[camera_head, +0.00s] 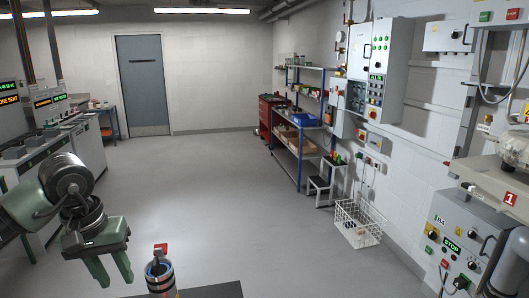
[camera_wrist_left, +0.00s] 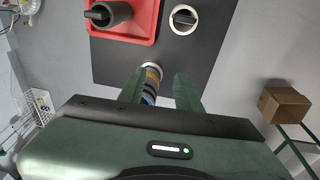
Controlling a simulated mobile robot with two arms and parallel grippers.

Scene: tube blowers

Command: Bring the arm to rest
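My left gripper (camera_head: 116,283) is at the lower left of the head view, its two green fingers pointing down and apart. In the left wrist view the gripper (camera_wrist_left: 160,76) is also open. A striped cylinder (camera_wrist_left: 151,82) shows between the fingers there, beyond them on a dark panel (camera_wrist_left: 215,50); neither finger visibly touches it. In the head view a banded cylinder with a red top (camera_head: 160,270) stands right of the gripper, with a gap between them. I cannot tell whether these are the same cylinder. My right gripper is not in view.
A red switch box (camera_wrist_left: 140,22) and a round knob (camera_wrist_left: 184,19) sit on the dark panel. Consoles (camera_head: 88,145) stand at the left. Shelves (camera_head: 300,150), a white wire basket (camera_head: 357,225) and a control cabinet (camera_head: 460,240) line the right. The middle floor is clear.

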